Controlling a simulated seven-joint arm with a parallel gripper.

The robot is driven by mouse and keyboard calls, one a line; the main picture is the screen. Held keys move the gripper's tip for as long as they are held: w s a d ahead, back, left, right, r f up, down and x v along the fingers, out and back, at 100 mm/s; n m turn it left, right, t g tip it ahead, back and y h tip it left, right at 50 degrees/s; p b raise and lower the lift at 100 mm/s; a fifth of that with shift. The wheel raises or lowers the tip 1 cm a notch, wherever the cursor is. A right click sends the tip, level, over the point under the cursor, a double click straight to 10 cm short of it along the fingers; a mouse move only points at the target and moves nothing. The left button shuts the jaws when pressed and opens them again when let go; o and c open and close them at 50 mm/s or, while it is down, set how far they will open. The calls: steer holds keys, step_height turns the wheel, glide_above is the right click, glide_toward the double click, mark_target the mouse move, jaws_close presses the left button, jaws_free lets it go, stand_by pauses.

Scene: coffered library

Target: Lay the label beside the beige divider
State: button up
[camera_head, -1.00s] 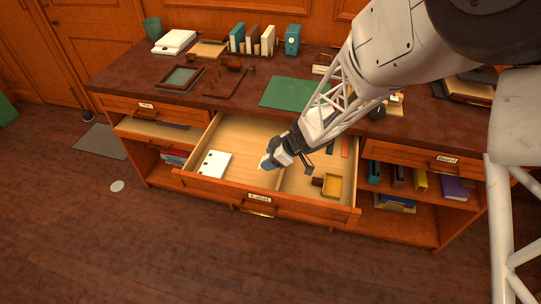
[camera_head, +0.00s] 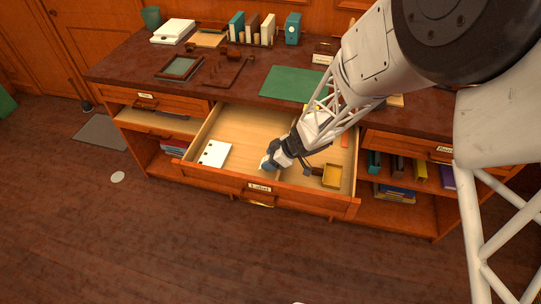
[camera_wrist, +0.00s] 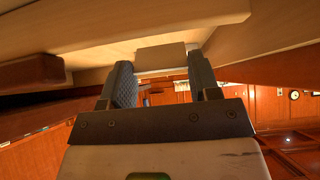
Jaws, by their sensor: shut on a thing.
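My gripper (camera_head: 268,166) is down inside the drawer, just left of the divider, over the left compartment's floor. In the wrist view my gripper (camera_wrist: 161,66) has its two fingers around a flat tan piece (camera_wrist: 160,58), which appears to be the label. The label cannot be made out in the head view. I cannot tell whether it touches the drawer floor.
A white notebook (camera_head: 214,153) lies at the left of the drawer. The floor between notebook and gripper is clear. The desktop (camera_head: 235,90) overhangs behind, with a green mat (camera_head: 291,83).

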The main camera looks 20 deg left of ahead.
steer(key=shift+f, duration=1.35)
steer(key=o, duration=1)
steer(key=shift+c, duration=0.2)
steer(key=shift+d+r, duration=0.1)
steer(key=shift+d, duration=0.05)
steer(key=shift+v, duration=3.3)
steer(key=shift+d, duration=0.25)
